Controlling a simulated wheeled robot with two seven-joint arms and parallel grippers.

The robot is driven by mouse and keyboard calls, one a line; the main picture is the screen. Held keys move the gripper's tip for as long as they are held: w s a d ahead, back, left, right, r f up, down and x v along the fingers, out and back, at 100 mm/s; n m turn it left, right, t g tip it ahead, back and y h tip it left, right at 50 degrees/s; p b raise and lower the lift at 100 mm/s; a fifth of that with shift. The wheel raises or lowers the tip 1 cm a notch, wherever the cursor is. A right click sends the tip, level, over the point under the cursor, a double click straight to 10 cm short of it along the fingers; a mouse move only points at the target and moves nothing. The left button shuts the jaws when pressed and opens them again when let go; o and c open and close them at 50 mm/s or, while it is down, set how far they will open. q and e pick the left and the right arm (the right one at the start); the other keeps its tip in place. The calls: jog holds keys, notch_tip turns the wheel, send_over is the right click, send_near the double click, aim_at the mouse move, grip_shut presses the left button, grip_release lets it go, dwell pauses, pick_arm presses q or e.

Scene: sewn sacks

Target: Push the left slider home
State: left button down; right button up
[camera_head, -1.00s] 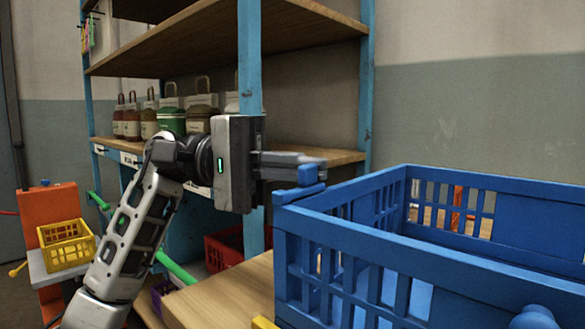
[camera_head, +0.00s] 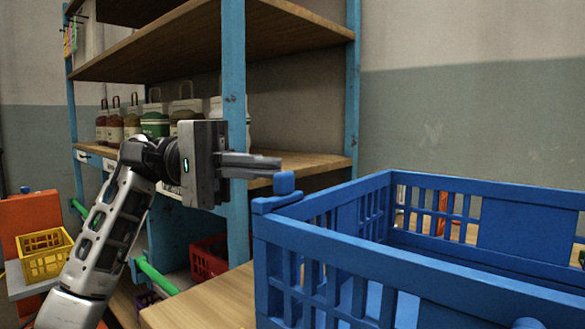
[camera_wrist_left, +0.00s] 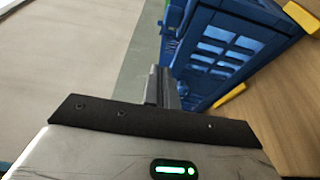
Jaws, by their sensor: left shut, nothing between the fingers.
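The blue crate (camera_head: 335,246) fills the lower right of the head view. A small blue block (camera_head: 284,182), which looks like the left slider's knob, stands above a short blue bar (camera_head: 276,202) at the crate's near left corner. My left gripper (camera_head: 279,164) is shut and empty, its fingers level and pointing right. Their tips are just above and beside the block; I cannot tell whether they touch it. In the left wrist view the shut fingers (camera_wrist_left: 160,88) are beside the crate (camera_wrist_left: 218,50). The block cannot be made out there. My right gripper is out of view.
The crate stands by a wooden surface (camera_head: 205,303). A yellow basket (camera_head: 44,256) and a red crate (camera_head: 208,260) are lower left. A rounded blue piece (camera_head: 527,323) shows lower right.

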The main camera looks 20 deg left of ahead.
pick_arm(q)
jog(key=shift+w+a, duration=0.2)
jog(key=shift+a, duration=1.95)
